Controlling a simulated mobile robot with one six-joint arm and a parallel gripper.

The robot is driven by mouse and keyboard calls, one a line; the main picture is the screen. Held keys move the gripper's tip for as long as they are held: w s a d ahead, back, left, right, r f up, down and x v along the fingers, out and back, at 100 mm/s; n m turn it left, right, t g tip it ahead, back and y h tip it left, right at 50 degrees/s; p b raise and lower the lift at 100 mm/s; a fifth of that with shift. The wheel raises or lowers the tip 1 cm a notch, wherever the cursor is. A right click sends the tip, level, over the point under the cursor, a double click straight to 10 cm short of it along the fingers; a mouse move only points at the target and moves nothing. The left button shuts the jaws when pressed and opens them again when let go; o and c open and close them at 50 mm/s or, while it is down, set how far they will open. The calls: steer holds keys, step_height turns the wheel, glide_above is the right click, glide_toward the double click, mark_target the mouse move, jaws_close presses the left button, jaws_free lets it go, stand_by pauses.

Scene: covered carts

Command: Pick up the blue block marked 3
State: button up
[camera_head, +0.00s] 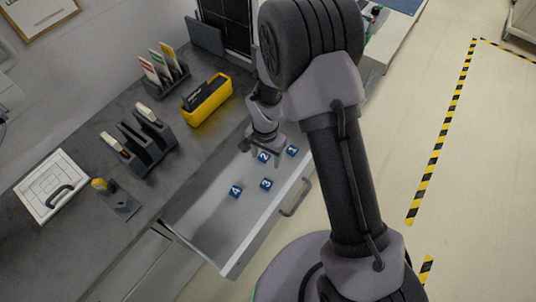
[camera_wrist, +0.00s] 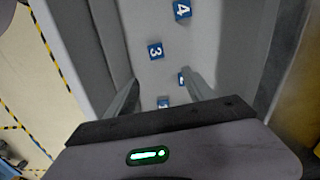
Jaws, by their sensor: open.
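The blue block marked 3 (camera_head: 266,183) lies in the open grey drawer (camera_head: 210,215), toward its front side. It also shows in the wrist view (camera_wrist: 155,51), upper middle, beyond my fingertips and uncovered. My gripper (camera_head: 262,149) hangs over the drawer near the block marked 2 (camera_head: 263,157), off to one side of block 3. In the wrist view its two fingers (camera_wrist: 161,78) are spread, with nothing held between them. Its height above the drawer floor is hard to tell.
The block marked 4 (camera_head: 235,191) and another blue block (camera_head: 292,151) lie in the same drawer. The drawer walls and handle (camera_head: 297,197) border the space. The counter behind holds a yellow bin (camera_head: 207,101) and dark racks (camera_head: 140,141). The drawer's left part is bare.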

steer(key=b, duration=0.4)
glide_above(266, 183)
steer(key=f, duration=1.1)
steer(key=shift+w, duration=0.3)
steer(key=f+b, duration=0.1)
steer(key=f, duration=0.1)
steer(key=f+b, duration=0.1)
steer(key=f, duration=0.2)
steer(key=shift+s+d+f+b, duration=0.1)
steer(key=shift+s+f+b, duration=0.25)
steer(key=shift+b, duration=0.05)
steer(key=shift+r, duration=0.15)
steer(key=shift+c, duration=0.2)
jaws_close()
